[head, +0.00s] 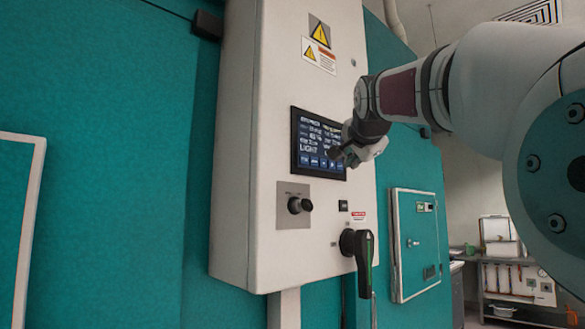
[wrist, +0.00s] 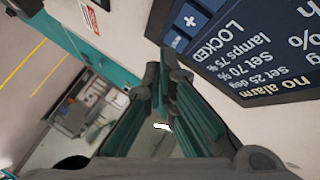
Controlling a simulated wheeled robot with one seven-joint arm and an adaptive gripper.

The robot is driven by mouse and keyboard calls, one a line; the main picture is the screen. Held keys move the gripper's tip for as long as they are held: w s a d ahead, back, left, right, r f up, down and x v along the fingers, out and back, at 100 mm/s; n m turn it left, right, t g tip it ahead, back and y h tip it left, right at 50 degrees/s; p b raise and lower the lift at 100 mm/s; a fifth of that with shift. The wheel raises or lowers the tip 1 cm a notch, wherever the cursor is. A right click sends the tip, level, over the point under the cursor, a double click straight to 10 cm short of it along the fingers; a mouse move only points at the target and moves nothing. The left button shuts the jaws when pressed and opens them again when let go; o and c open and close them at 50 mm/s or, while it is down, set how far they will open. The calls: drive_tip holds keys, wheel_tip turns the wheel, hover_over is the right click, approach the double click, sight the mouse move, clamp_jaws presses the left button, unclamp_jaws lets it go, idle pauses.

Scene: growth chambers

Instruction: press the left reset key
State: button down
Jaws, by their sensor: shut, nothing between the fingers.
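A dark touch screen (head: 308,135) is set in the white control cabinet (head: 285,90). A row of small blue keys (head: 312,161) runs along its lower edge; their labels are too small to read, so I cannot tell which is a reset key. My gripper (head: 338,153) is shut and empty at the screen's lower right, covering part of that row. I cannot tell whether it touches. In the wrist view, the screen (wrist: 262,45) appears upside down, reading "no alarm" and "LOCKED", with a blue plus key (wrist: 181,44) near the fingertips (wrist: 160,72).
A smaller teal door box (head: 417,243) stands at right. Shelving (head: 515,280) is farther back.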

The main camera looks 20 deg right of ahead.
drive_tip(key=shift+s+d, duration=0.1)
drive_tip(key=shift+s, duration=0.2)
drive_tip(key=shift+s+d+p, duration=0.2)
drive_tip(key=shift+s+d, duration=0.05)
drive_tip(key=shift+s, duration=0.5)
drive_tip(key=shift+s+d+p, duration=0.15)
drive_tip(key=shift+s+d, duration=0.15)
drive_tip(key=shift+s, duration=0.45)
drive_tip(key=shift+s+d+p, duration=0.2)
drive_tip(key=shift+s+d, duration=0.05)
drive_tip(key=shift+s, duration=0.5)
drive_tip(key=s+a+f+n+g+y, duration=0.2)
drive_tip(key=s+a+f+n, duration=0.3)
drive_tip(key=f, duration=0.6)
drive_tip(key=s+a+f+n+g+y, duration=0.1)
drive_tip(key=s+a+f+n+g, duration=0.15)
drive_tip(key=s+a+f, duration=0.5)
drive_tip(key=s+a+f+n+g+y, duration=0.2)
drive_tip(key=s+a+f+n, duration=0.4)
drive_tip(key=f, duration=0.7)
drive_tip(key=s+a+f+n+g+y, duration=0.1)
drive_tip(key=s+a+f+n+g, duration=0.1)
drive_tip(key=s+f, duration=0.6)
wheel_tip(320, 180, down, 4)
drive_tip(key=shift+s+a+n+g, duration=0.35)
drive_tip(key=shift+s+a+n, duration=0.1)
drive_tip(key=shift+a, duration=0.5)
drive_tip(key=shift+w, duration=0.1)
